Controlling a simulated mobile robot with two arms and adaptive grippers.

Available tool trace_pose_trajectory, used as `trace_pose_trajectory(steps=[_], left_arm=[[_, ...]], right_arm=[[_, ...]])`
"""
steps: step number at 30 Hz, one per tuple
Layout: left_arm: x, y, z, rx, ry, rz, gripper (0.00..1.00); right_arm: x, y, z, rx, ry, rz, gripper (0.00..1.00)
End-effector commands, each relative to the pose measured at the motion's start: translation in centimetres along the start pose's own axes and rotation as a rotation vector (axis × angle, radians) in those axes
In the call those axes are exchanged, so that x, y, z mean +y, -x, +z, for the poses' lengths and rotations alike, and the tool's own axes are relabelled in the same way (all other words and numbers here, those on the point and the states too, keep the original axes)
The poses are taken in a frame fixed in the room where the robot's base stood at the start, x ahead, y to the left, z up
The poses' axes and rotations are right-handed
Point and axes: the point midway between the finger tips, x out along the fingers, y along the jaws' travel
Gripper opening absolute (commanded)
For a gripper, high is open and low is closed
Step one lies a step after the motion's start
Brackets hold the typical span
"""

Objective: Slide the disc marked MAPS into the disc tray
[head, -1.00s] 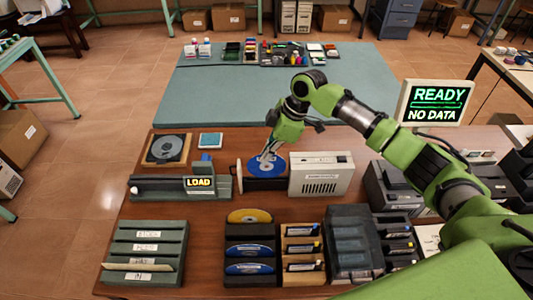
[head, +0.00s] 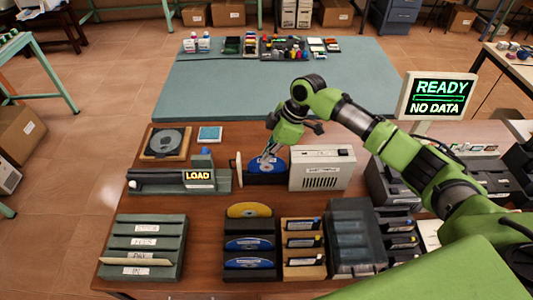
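A blue disc (head: 277,165) stands tilted in the black tray slot (head: 265,178), its lower part hidden. My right gripper (head: 267,160) is at the disc's upper middle, its fingers close together and seemingly shut on it. The print on this disc is too small to read. Two more blue discs (head: 249,244) and a yellow disc (head: 249,210) sit in a dark rack (head: 249,255) at the front; their labels are unreadable. My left gripper is not in view.
A beige box (head: 321,171) stands right of the slot, and a LOAD unit (head: 165,181) left of it. A green label rack (head: 143,257) is front left. A sign (head: 437,97) reads READY, NO DATA. The teal mat (head: 215,95) is mostly clear.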

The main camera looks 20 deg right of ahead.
Motion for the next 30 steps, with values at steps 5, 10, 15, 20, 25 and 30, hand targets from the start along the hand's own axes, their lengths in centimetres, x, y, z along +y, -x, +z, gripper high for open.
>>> trace_pose_trajectory(steps=[5,10,15,20,25,30], left_arm=[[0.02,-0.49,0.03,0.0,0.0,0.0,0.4],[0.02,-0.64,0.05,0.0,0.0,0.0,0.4],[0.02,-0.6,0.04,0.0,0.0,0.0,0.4],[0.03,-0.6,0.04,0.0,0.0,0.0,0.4],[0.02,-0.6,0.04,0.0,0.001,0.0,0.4],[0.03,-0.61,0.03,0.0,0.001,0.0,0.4]], right_arm=[[0.0,-0.87,0.35,0.0,0.0,0.0,0.0],[0.02,-1.25,0.5,0.0,0.0,0.001,0.0],[0.01,-1.23,0.49,0.0,0.0,0.001,0.0],[0.01,-1.23,0.48,0.0,0.0,0.001,0.0],[0.0,-1.23,0.48,0.0,0.0,0.0,0.24],[0.0,-1.23,0.48,0.0,0.0,0.0,0.24]])
